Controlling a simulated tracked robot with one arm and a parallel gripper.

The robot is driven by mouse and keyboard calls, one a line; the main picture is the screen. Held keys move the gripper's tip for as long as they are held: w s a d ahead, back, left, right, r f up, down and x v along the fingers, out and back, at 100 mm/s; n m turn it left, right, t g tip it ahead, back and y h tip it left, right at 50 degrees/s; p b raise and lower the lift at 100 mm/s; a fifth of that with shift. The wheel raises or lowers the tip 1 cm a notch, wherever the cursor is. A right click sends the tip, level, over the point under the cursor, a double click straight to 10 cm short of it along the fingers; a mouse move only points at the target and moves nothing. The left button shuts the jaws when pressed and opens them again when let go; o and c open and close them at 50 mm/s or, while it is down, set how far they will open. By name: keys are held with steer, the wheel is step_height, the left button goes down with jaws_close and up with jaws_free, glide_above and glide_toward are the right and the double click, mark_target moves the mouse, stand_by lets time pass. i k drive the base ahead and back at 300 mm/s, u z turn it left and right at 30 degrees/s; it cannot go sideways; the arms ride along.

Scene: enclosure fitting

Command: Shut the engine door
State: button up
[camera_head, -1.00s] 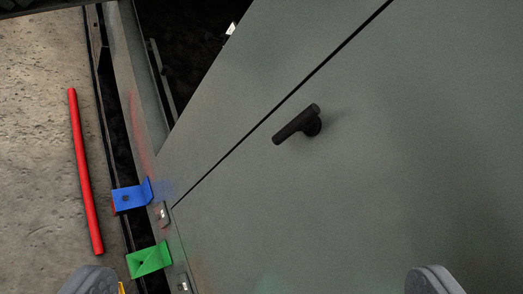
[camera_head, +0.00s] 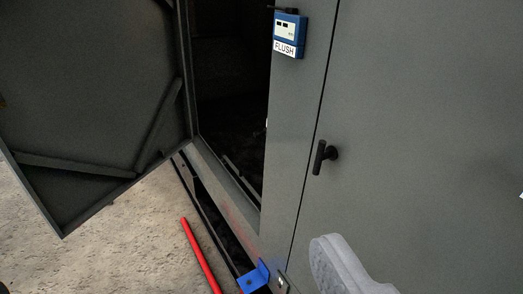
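A grey door (camera_head: 85,95) stands swung wide open at the left, its inner side with diagonal braces facing me. Beside it is the dark opening (camera_head: 232,100) of the enclosure. A second grey door (camera_head: 430,130) at the right lies flat along the enclosure front and carries a black handle (camera_head: 323,157). Which one is the engine door I cannot tell from a label. One grey finger of my gripper (camera_head: 345,266) shows at the bottom, in front of the right door.
A blue box marked FLUSH (camera_head: 289,35) is fixed on the panel between the opening and the right door. A blue bracket (camera_head: 254,278) sits at the lower sill. A red bar (camera_head: 200,256) lies on the bare concrete floor (camera_head: 125,245).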

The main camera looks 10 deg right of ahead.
mark_target(95, 93)
steer(key=u, duration=1.8)
steer(key=i, duration=5.4)
